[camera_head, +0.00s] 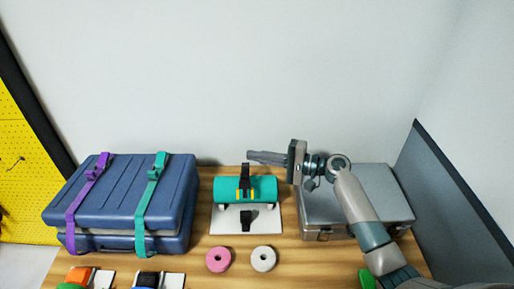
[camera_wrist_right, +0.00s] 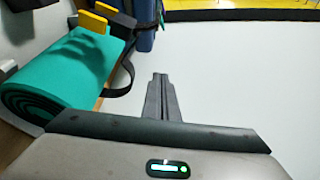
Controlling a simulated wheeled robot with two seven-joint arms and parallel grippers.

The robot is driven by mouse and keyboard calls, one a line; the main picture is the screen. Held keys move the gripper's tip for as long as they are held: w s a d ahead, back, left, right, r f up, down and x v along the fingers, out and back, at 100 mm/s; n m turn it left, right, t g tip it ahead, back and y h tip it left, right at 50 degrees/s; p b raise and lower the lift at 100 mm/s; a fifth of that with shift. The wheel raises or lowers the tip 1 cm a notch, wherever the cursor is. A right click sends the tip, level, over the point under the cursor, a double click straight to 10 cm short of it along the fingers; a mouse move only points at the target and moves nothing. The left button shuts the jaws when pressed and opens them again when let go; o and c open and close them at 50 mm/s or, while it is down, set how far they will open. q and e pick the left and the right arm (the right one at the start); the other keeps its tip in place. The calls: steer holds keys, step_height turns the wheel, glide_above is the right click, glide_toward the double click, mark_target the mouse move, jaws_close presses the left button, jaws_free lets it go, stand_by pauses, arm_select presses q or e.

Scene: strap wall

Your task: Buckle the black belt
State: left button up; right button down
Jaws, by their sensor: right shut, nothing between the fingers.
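The black belt (camera_head: 245,177) hangs over a teal roll (camera_head: 266,186) on a white stand (camera_head: 218,225). A black buckle-like piece (camera_head: 247,222) lies on the front of the stand. In the right wrist view, a black belt loop (camera_wrist_right: 125,78) stands out from the side of the teal roll (camera_wrist_right: 70,68). My right gripper (camera_head: 250,156) is above and behind the roll, pointing left, shut and empty. Its shut fingers also show in the right wrist view (camera_wrist_right: 160,80), apart from the belt. My left gripper is not in view.
Two yellow pieces (camera_head: 238,194) flank the belt on the roll. A blue case (camera_head: 120,195) with purple and teal straps stands left. A grey metal case (camera_head: 385,195) stands right, under my right arm. Pink (camera_head: 218,259) and white (camera_head: 263,259) rings lie in front. A wall stands behind.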

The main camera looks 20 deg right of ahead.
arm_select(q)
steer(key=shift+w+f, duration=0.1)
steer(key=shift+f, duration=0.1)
arm_select(e)
steer(key=shift+s+a+f, duration=0.15)
steer(key=shift+s+f, duration=0.05)
steer(key=shift+s, duration=0.3)
steer(key=shift+s+a+f, duration=0.15)
steer(key=shift+s+f, duration=0.05)
steer(key=shift+s, duration=0.3)
steer(key=shift+s+a+f, duration=0.15)
steer(key=shift+s+f, duration=0.05)
steer(key=shift+s, duration=0.3)
steer(key=shift+s+d+b, duration=0.25)
steer(key=shift+d+b, duration=0.1)
steer(key=shift+b, duration=0.05)
steer(key=b+v, duration=0.2)
steer(key=v, duration=0.5)
steer(key=b+v, duration=0.3)
steer(key=v, duration=0.4)
steer(key=shift+s+d+f+b, duration=0.2)
steer(key=shift+d+b, duration=0.05)
steer(key=shift+b, duration=0.1)
steer(key=shift+v, duration=0.95)
steer(key=shift+r, duration=0.15)
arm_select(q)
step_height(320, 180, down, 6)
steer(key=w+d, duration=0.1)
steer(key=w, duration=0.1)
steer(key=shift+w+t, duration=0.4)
